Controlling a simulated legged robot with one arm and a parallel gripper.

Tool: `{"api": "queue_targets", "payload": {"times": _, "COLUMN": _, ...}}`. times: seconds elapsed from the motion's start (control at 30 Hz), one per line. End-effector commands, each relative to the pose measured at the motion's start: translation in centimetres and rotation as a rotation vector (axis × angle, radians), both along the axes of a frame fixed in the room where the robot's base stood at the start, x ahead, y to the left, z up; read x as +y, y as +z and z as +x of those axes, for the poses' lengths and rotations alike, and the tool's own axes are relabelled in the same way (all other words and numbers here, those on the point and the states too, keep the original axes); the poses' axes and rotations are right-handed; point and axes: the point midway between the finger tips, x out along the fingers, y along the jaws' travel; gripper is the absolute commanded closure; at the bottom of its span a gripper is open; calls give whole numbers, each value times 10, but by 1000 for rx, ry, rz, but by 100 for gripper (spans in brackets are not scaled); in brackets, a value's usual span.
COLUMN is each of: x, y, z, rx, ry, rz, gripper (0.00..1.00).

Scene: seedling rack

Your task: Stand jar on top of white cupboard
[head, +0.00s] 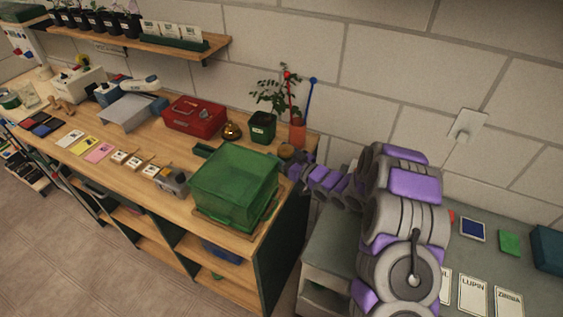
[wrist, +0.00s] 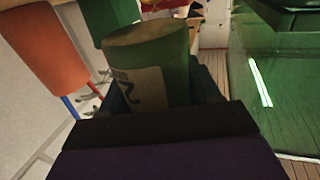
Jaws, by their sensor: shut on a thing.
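The jar (wrist: 150,68) is a green cylinder with a tan lid and a pale label with dark marks. In the wrist view it stands between the fingers of my gripper (wrist: 155,95), which is shut on it. In the head view only its tan top (head: 286,151) shows clearly, at the right end of the wooden bench. My gripper (head: 291,168) is there too, partly hidden by my arm. A pale grey unit (head: 328,244), perhaps the white cupboard, stands at the right, partly hidden behind my arm.
A green translucent box (head: 236,185) is close beside the jar. An orange pot (head: 297,133) with red and blue sticks and a potted plant (head: 263,128) stand behind. Seed packets (head: 472,295), a blue card (head: 472,229) and a green block (head: 509,243) lie on the grey top.

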Motion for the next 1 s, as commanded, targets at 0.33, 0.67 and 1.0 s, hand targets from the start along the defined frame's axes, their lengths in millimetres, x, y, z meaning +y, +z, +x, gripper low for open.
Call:
{"api": "queue_targets", "payload": {"times": 0.33, "x": -1, "y": -32, "z": 0, "rx": 1, "ry": -1, "rz": -1, "gripper": 77}}
{"api": "queue_targets", "payload": {"times": 0.67, "x": 0, "y": -36, "z": 0, "rx": 1, "ry": -1, "rz": -2, "gripper": 36}}
{"api": "queue_targets", "payload": {"times": 1.0, "x": -1, "y": -36, "z": 0, "rx": 1, "ry": -1, "rz": 0, "gripper": 13}}
